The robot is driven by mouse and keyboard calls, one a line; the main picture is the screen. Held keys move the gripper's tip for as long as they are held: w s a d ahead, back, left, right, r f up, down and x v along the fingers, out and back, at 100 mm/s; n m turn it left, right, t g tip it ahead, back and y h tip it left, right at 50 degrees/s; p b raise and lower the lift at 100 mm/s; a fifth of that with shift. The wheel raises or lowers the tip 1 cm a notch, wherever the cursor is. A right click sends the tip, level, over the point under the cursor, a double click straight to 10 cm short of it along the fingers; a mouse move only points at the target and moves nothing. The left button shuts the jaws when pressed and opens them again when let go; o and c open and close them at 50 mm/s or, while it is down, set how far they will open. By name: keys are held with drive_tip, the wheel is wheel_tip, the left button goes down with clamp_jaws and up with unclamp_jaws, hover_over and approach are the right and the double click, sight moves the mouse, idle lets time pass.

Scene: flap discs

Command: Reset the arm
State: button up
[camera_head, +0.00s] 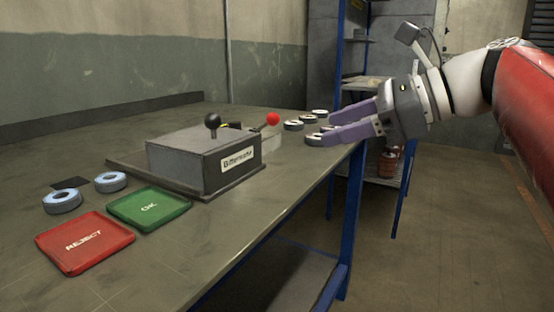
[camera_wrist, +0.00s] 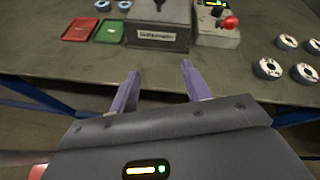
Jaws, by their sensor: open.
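My gripper (camera_head: 345,121) is open, with its two purple fingers apart and nothing between them. In the head view it is held out from the right, near the table's right edge, with some flap discs (camera_head: 293,125) beside and behind the fingertips. In the wrist view the fingers (camera_wrist: 158,82) point toward the table edge and the grey box labelled "Bittermate" (camera_wrist: 158,36). Several flap discs (camera_wrist: 267,68) lie at the right of that view. The fingers hide part of the discs in the head view.
Blue shelving (camera_head: 357,190) stands nearby.

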drive_tip(key=s+d+f+n+h, duration=0.1)
drive_tip(key=s+f+n+h, duration=0.3)
drive_tip(key=f, duration=0.6)
drive_tip(key=s+d+f+n+h, duration=0.2)
drive_tip(key=s+f+n+h, duration=0.2)
drive_tip(key=f+n, duration=0.5)
drive_tip(key=s+d+f+n+h, duration=0.2)
drive_tip(key=s+f+n+h, duration=0.2)
drive_tip(key=f, duration=0.9)
drive_tip(key=s+n, duration=0.1)
drive_tip(key=n, duration=0.2)
drive_tip(key=shift+s+f+p, duration=0.15)
drive_tip(key=shift+s+p, duration=0.2)
